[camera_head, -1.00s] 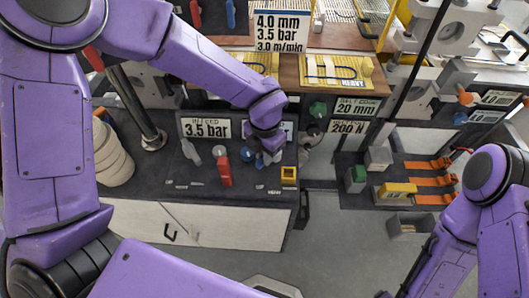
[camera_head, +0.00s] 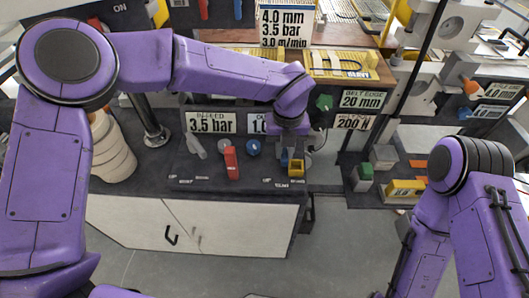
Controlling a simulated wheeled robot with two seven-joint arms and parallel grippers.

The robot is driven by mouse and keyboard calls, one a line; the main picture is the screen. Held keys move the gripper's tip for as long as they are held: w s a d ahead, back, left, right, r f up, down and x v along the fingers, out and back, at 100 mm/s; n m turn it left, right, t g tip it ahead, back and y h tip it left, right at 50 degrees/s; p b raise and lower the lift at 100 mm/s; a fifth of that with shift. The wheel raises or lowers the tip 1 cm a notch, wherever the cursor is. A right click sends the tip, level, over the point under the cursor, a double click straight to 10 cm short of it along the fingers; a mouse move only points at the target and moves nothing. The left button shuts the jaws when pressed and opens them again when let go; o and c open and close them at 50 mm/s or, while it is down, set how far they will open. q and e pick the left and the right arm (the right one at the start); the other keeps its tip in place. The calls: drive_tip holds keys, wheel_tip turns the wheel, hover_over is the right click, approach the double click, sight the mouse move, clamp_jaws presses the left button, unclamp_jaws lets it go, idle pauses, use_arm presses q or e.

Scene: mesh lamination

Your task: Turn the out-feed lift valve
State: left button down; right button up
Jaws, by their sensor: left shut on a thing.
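My left gripper (camera_head: 288,150) comes down from the upper right of the dark panel (camera_head: 150,190) and is shut on a small blue handle (camera_head: 284,160), mostly hidden by the fingers. The handle stands just left of a yellow square block (camera_head: 296,168). I cannot read which valve it belongs to or how far it is turned; a label (camera_head: 257,123) behind it is partly covered by the gripper. My right arm shows at the right, but its gripper is not in view.
Left of my left gripper are a red lever (camera_head: 231,162), a blue round knob (camera_head: 253,147) and a grey lever (camera_head: 196,146). A green knob (camera_head: 323,102) stands close behind.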

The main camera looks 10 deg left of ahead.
use_arm(q)
drive_tip(key=shift+w+d+f+n+b, duration=0.2)
drive_tip(key=shift+d+n+b, duration=0.2)
drive_tip(key=shift+n+b, duration=0.4)
drive_tip(key=shift+w+d+n+b, duration=0.15)
drive_tip(key=shift+n+b, duration=0.1)
drive_tip(key=shift+n, duration=0.25)
drive_tip(key=shift+d+n+b, duration=0.15)
drive_tip(key=shift+n+b, duration=0.1)
drive_tip(key=shift+n, duration=0.25)
drive_tip(key=n+b, duration=0.1)
drive_tip(key=d+n+b, duration=0.1)
drive_tip(key=n, duration=0.1)
drive_tip(key=shift+w+r, duration=0.15)
drive_tip(key=shift+w, duration=0.25)
drive_tip(key=shift+w+n, duration=0.1)
drive_tip(key=shift+n, duration=0.2)
drive_tip(key=shift+d+r+b, duration=0.1)
drive_tip(key=shift+r+b, duration=0.05)
drive_tip(key=shift+b, duration=0.15)
drive_tip(key=c, duration=1)
unclamp_jaws()
drive_tip(key=shift+c, duration=0.2)
wheel_tip(320, 180, up, 10)
drive_tip(key=shift+r+b, duration=0.2)
drive_tip(key=shift+b, duration=0.1)
